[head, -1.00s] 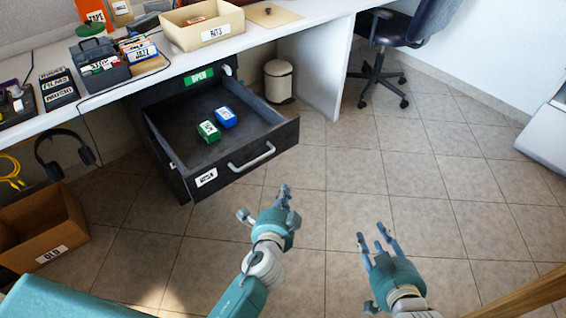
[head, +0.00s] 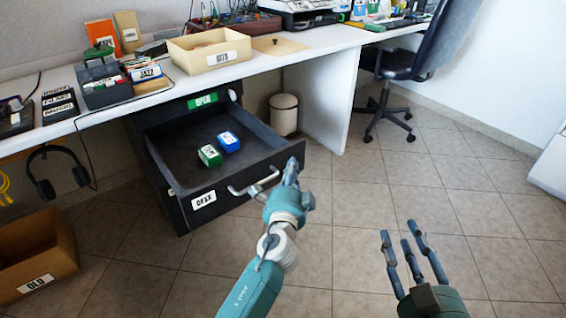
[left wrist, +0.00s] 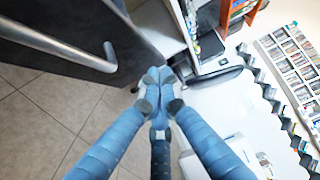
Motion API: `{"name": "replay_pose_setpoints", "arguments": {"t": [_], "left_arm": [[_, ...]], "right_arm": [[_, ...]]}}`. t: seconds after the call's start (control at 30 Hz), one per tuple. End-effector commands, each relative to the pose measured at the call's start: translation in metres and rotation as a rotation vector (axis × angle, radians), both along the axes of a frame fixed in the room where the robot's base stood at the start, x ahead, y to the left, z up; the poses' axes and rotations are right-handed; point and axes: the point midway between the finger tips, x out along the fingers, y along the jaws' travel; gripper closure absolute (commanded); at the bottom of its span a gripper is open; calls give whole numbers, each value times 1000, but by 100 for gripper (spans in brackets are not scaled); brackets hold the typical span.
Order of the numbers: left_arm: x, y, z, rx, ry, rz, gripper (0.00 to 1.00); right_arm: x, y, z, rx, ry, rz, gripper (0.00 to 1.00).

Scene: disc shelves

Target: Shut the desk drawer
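The desk drawer (head: 232,188) is pulled far out from under the white desk, with a label on its dark front and a pale bar handle (head: 252,183). A green box (head: 210,155) and a blue box (head: 229,141) sit inside it. My left gripper (head: 291,170) is at the right end of the drawer front, beside the handle; contact cannot be told. In the left wrist view its fingertips (left wrist: 158,82) are together with nothing seen between them, and the handle (left wrist: 65,40) is at upper left. My right gripper (head: 408,250) is open and empty over the floor.
An "OLD" cardboard box (head: 38,255) stands on the floor at left. A bin (head: 284,115) stands behind the drawer, near the desk's white side panel (head: 318,105). An office chair (head: 395,75) is at upper right. Tiled floor at right is clear.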

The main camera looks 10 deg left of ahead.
Motion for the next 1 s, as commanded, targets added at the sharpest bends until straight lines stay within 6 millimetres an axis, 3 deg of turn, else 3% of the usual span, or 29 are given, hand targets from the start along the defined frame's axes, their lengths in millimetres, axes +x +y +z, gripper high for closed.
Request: {"name": "replay_pose_setpoints", "arguments": {"t": [0.2,0.77,1.0], "left_arm": [[19,25,0,2,0,1,100],[24,33,-1,0,1,0,100],[37,50,0,2,0,3,100]], "right_arm": [[0,0,1,1,-4,0,62],[0,0,1,2,-8,0,62],[1,0,4,6,-23,0,62]]}}
